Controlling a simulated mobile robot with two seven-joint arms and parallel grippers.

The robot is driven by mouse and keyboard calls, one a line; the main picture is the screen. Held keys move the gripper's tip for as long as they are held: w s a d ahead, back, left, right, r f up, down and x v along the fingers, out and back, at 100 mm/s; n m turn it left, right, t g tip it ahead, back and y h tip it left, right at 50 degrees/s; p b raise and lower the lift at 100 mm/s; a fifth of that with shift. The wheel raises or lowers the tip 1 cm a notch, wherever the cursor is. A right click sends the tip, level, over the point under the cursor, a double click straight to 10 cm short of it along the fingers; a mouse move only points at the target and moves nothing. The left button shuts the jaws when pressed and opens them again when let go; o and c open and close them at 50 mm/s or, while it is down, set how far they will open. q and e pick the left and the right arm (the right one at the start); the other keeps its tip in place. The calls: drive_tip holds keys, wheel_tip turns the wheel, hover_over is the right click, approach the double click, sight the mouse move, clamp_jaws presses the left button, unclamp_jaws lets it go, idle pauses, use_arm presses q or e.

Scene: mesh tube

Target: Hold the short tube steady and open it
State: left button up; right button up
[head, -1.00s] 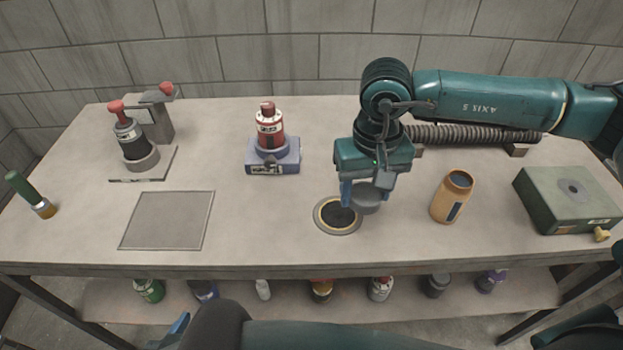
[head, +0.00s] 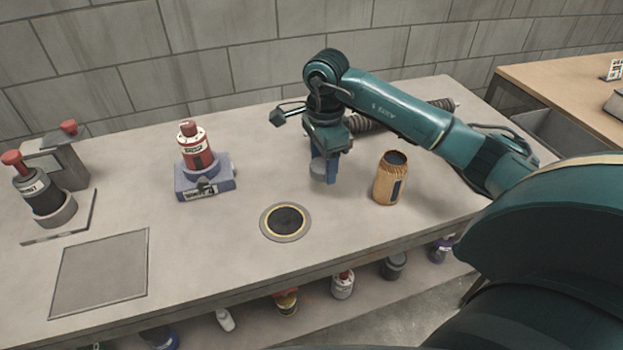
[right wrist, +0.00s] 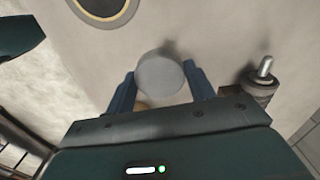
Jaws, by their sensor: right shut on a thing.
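My right gripper (head: 324,172) is shut on a round grey cap (head: 318,166), held over the bench between a ringed dark recess and a tan tube. The right wrist view shows the grey cap (right wrist: 160,76) between the two blue fingers. The short tan tube (head: 390,182) stands upright to the right of the gripper, with a dark label and a dark top that looks open. A red tube (head: 196,150) with a red knob stands upright in a blue-grey holder (head: 205,184) at the left. I cannot tell which tube the cap belongs to. My left gripper is out of view.
The ringed recess (head: 285,221) is empty near the front edge. A dark tube with a red knob (head: 40,192) stands in a stand at far left, behind a flat grey plate (head: 100,275). A ribbed hose (head: 430,110) lies behind.

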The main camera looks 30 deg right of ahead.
sight(322, 189)
drive_tip(key=shift+f, duration=2.35)
drive_tip(key=shift+f, duration=0.15)
drive_tip(key=o, duration=1.1)
